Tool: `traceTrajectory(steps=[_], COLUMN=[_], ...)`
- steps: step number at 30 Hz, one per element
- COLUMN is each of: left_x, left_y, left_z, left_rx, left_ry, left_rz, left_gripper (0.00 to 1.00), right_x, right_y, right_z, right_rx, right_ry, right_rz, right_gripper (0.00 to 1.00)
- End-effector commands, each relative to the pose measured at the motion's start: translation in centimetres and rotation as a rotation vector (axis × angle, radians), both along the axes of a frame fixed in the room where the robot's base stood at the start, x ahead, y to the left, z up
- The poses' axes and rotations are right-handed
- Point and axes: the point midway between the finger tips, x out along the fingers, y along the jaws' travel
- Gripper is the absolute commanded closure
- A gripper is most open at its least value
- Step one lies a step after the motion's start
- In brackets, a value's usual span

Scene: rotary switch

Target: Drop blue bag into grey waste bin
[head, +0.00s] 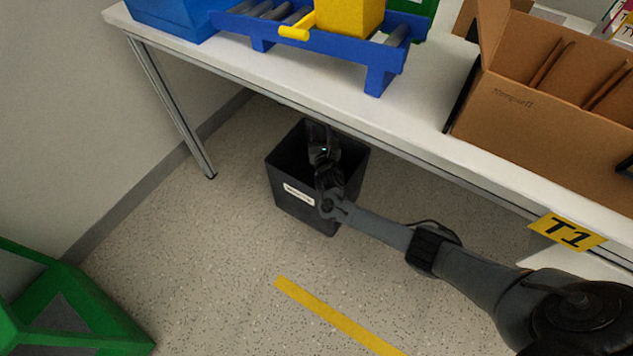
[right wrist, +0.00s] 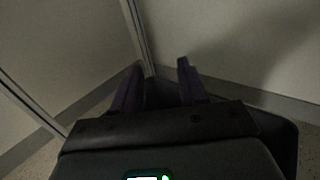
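The waste bin (head: 330,215) is dark grey, almost black, with a white label, and stands on the floor under the table edge. My right gripper (head: 318,128) is over the bin's opening in the head view. In the right wrist view its two dark fingers (right wrist: 158,82) stand apart with nothing visible between them, and part of the bin's dark rim (right wrist: 284,130) shows at the right. No blue bag is seen in either view; my arm and gripper cover part of the bin's inside. My left gripper is not in view.
The white table (head: 270,85) runs above the bin, with a blue roller stand (head: 380,78), a yellow box (head: 350,15), a blue container (head: 170,15) and a cardboard box (head: 540,125). A green frame (head: 85,310) stands at the lower left. The floor in front is clear.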

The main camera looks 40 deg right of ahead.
Motion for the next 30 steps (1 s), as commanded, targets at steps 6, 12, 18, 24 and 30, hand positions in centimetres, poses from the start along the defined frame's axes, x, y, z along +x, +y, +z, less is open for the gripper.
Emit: traceTrajectory(steps=[6,12,18,24,30], left_x=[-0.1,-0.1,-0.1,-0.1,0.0], left_y=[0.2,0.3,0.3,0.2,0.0], left_z=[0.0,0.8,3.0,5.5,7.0], left_rx=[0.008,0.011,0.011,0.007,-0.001], left_ry=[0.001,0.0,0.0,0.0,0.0], left_rz=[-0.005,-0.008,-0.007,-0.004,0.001], left_gripper=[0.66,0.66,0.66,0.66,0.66], right_x=[0.0,-0.6,-2.9,-5.9,-8.2], right_y=[0.0,0.4,1.7,3.6,4.9], right_z=[0.0,0.2,0.5,0.4,0.3], right_rx=[0.001,0.001,0.0,0.001,0.0], right_ry=[0.001,0.001,0.004,0.004,0.002], right_rz=[0.0,0.001,0.002,0.003,0.0], right_gripper=[0.58,0.58,0.58,0.58,0.58])
